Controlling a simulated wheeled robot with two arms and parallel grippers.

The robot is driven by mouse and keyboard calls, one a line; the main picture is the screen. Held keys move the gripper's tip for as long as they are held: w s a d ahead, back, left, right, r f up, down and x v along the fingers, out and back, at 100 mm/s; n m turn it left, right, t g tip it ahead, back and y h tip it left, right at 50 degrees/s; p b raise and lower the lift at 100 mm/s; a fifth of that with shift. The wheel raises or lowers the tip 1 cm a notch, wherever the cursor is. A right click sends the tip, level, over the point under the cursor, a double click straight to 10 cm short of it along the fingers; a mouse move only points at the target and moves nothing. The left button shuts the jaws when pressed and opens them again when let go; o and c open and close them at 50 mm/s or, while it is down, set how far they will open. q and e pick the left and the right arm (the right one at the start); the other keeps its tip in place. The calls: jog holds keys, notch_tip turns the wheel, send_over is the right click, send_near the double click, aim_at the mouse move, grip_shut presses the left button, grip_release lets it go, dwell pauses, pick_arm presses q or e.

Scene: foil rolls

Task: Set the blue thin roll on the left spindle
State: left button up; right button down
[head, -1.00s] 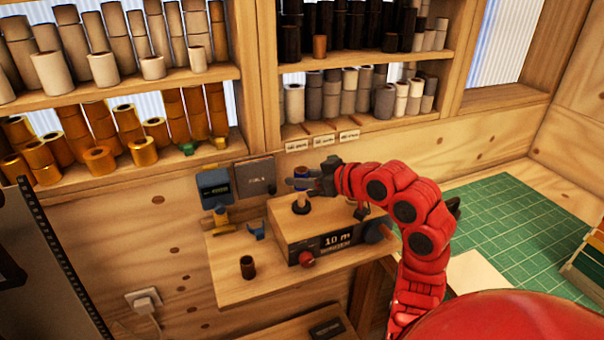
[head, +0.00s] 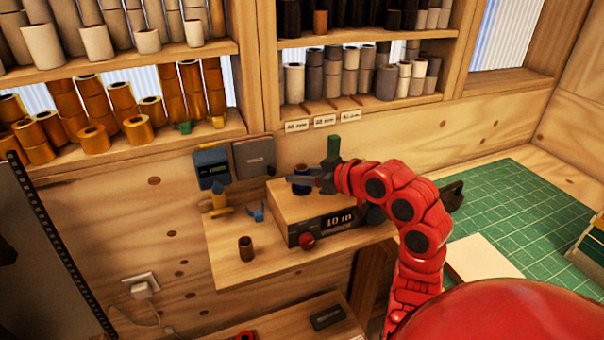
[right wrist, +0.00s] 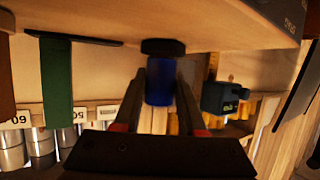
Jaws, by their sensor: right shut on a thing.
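The blue roll (head: 301,172) is on the left spindle of the wooden machine (head: 283,208), upright. In the right wrist view, which looks upside down, the blue roll (right wrist: 159,85) stands between my fingers against the spindle's black base (right wrist: 162,47); no clear gap shows. My right gripper (head: 304,183) reaches in from the right and is shut on the roll; it also shows in the right wrist view (right wrist: 160,76). My fingers hide part of the roll in the head view. My left gripper is not in view.
Shelves of rolls fill the back wall. The green mat (head: 510,215) at right is mostly clear.

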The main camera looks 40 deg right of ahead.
dwell(0.4)
jog(key=shift+c, duration=2)
grip_release()
jog(key=b+v, duration=0.2)
jog(key=v, duration=1.5)
jog(key=shift+s, duration=0.25)
jog(key=shift+f, duration=0.1)
